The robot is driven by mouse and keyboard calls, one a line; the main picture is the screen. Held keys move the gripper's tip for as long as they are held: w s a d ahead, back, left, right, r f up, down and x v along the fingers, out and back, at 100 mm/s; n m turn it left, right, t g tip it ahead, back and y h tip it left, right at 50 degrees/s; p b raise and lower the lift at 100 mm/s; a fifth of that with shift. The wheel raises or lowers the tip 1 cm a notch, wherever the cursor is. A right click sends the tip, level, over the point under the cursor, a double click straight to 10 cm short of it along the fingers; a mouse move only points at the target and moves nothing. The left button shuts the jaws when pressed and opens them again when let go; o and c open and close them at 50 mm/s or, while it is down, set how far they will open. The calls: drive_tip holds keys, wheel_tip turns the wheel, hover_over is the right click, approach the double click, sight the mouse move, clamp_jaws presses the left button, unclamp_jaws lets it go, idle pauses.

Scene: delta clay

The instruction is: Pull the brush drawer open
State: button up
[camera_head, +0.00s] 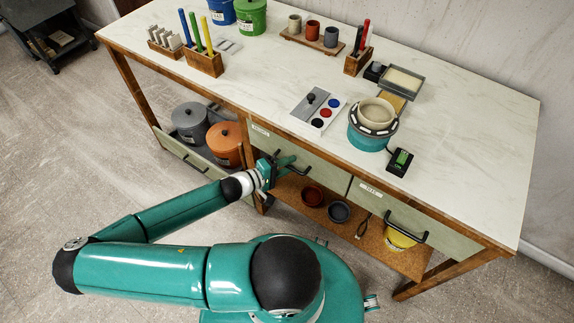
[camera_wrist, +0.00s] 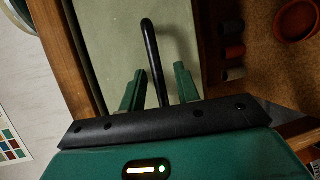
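The drawer with the pale green front (camera_head: 325,172) at the middle of the workbench appears shut. Its white label (camera_head: 260,130) is too small to read surely. Its black bar handle (camera_wrist: 152,55) stands out from the front and shows in the wrist view. My gripper (camera_wrist: 159,72) is open, with one green finger on each side of the handle's near end. A gap shows between the handle and each finger. In the head view my gripper (camera_head: 274,170) is at the drawer front and partly hides the handle.
A second labelled drawer (camera_head: 430,222) is to the right. Below, a cork-coloured shelf (camera_head: 290,190) holds a red bowl (camera_head: 312,196) and a grey bowl (camera_head: 339,211). Grey (camera_head: 190,122) and orange (camera_head: 226,145) lidded pots stand left of my gripper. The floor in front is clear.

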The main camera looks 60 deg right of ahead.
clamp_jaws()
